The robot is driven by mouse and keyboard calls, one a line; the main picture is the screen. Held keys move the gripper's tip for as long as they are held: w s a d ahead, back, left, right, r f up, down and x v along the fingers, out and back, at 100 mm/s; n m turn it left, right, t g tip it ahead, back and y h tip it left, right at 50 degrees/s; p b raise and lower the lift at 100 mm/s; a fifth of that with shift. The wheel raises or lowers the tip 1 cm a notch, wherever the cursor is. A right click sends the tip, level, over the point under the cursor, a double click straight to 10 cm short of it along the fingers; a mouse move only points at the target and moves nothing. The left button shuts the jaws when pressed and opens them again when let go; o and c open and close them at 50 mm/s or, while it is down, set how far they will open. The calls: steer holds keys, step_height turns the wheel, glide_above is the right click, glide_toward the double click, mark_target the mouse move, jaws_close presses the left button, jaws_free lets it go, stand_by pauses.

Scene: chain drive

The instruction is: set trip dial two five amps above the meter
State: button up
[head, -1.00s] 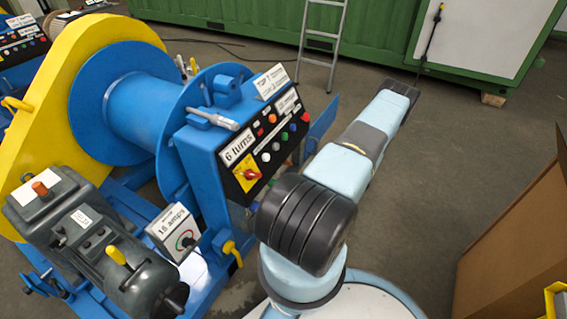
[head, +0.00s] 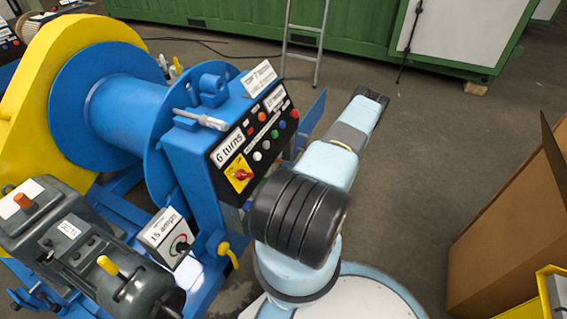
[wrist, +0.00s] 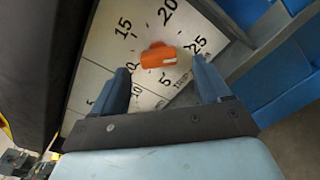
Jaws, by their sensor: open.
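The wrist view shows a white dial face with numbers from 5 up to 25 and an orange knob (wrist: 158,56) at its middle. The knob lies roughly crosswise in the picture; which number it points to I cannot tell for sure. My gripper (wrist: 164,88) is open and empty, one blue finger on each side below the knob, apart from it. In the head view a card reading 15 amps (head: 162,226) stands above a small round gauge (head: 180,245) on the blue machine. I cannot make out the trip dial or my gripper in the head view.
The blue machine's control panel (head: 255,140) has coloured buttons and a 6 turns card. A grey motor (head: 85,245) stands at left. A brown cardboard box (head: 510,230) stands at right, a green container (head: 220,14) at the back. Open floor lies between.

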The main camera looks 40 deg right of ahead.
mark_target(279, 161)
steer(key=shift+x, duration=1.95)
steer(key=c, duration=1)
